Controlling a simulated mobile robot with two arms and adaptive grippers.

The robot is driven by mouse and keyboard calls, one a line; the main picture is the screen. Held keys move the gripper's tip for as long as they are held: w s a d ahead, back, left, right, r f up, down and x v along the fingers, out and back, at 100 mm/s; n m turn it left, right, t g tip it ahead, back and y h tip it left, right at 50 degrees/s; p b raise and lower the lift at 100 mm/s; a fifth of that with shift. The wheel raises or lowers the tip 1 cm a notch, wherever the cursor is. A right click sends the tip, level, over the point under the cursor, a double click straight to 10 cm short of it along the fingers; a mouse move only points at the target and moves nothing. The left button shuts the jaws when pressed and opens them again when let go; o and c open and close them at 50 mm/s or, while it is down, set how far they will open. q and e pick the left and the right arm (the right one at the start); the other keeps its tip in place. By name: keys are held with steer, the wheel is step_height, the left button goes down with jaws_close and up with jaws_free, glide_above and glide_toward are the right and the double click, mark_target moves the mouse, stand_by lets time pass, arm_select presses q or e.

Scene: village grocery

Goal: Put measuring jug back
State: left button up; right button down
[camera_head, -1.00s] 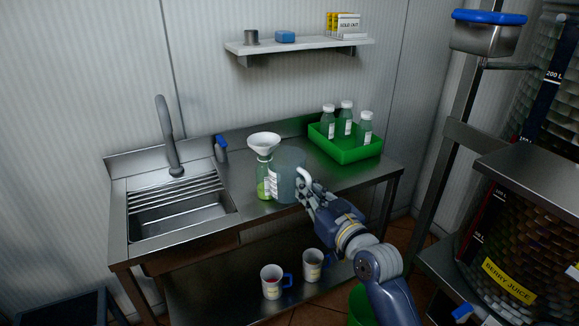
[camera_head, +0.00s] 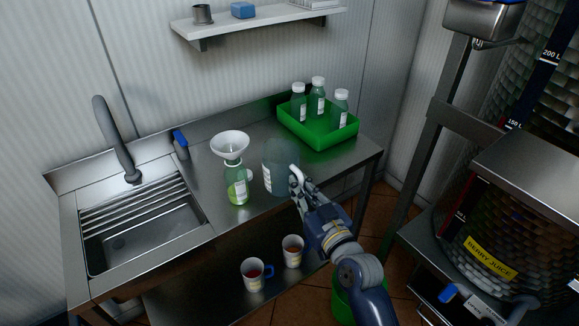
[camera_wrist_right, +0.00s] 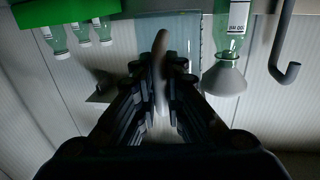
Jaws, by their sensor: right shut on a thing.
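The measuring jug (camera_head: 278,163) is a clear, bluish vessel with a white label and a pale handle (camera_head: 296,176). My right gripper (camera_head: 299,187) is shut on that handle, at the jug's right side. The jug is upright over the front part of the steel counter; I cannot tell whether its base touches. In the right wrist view, which is upside down, the jug (camera_wrist_right: 185,30) shows behind my fingers (camera_wrist_right: 162,85). A bottle (camera_head: 238,188) with green liquid stands left of the jug, with a white funnel (camera_head: 230,144) in its neck. My left gripper is out of view.
A green crate (camera_head: 318,141) with several capped bottles stands at the counter's back right. The sink (camera_head: 145,235) is at left, with a blue-topped spray bottle (camera_head: 180,144) behind. A wall shelf (camera_head: 258,24) hangs above.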

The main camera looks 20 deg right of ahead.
steer(key=w, duration=0.3)
steer(key=w+d, duration=0.1)
steer(key=w, duration=0.3)
steer(key=w+d+f, duration=0.1)
steer(key=w, duration=0.3)
steer(key=shift+d, duration=0.25)
steer(key=shift+f, duration=1.8)
steer(key=shift+f, duration=0.1)
steer(key=shift+f+b, duration=0.15)
steer(key=shift+b, duration=0.2)
steer(key=c, duration=1.7)
jaws_free()
